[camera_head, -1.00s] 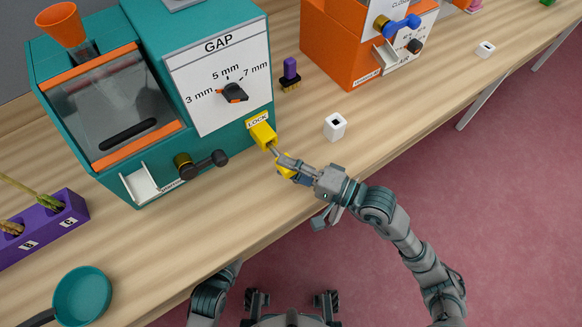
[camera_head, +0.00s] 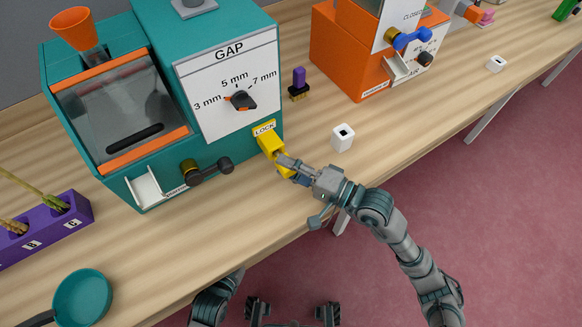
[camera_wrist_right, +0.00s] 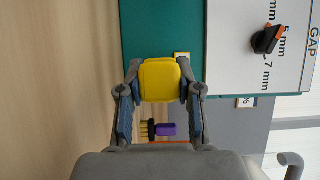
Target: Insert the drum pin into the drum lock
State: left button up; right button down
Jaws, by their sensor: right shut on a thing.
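The yellow drum lock (camera_head: 268,140) sticks out from the lower right front of the teal machine (camera_head: 165,35), under a LOCK label. My right gripper (camera_head: 286,169) is at the drum lock's near side, shut on the yellow handle of the drum pin (camera_head: 282,164). The handle also shows between both fingers in the right wrist view (camera_wrist_right: 160,80). The handle is very close to the lock, with a little of the grey shaft showing between them. I cannot tell how deep the shaft sits. In the wrist view the handle hides the lock. My left gripper is not in view.
A dark crank (camera_head: 208,170) sits left of the lock, by a white chute (camera_head: 155,188). A purple brush (camera_head: 299,84) and a white block (camera_head: 343,138) stand to the right. An orange machine (camera_head: 350,60) is farther right. A teal pan (camera_head: 82,296) lies at the left front.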

jog(key=shift+w+a, duration=0.5)
jog(key=shift+w, duration=0.1)
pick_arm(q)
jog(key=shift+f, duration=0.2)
pick_arm(e)
jog(key=c, duration=0.7)
grip_release()
jog(key=shift+a, duration=0.1)
jog(key=v, duration=1.2)
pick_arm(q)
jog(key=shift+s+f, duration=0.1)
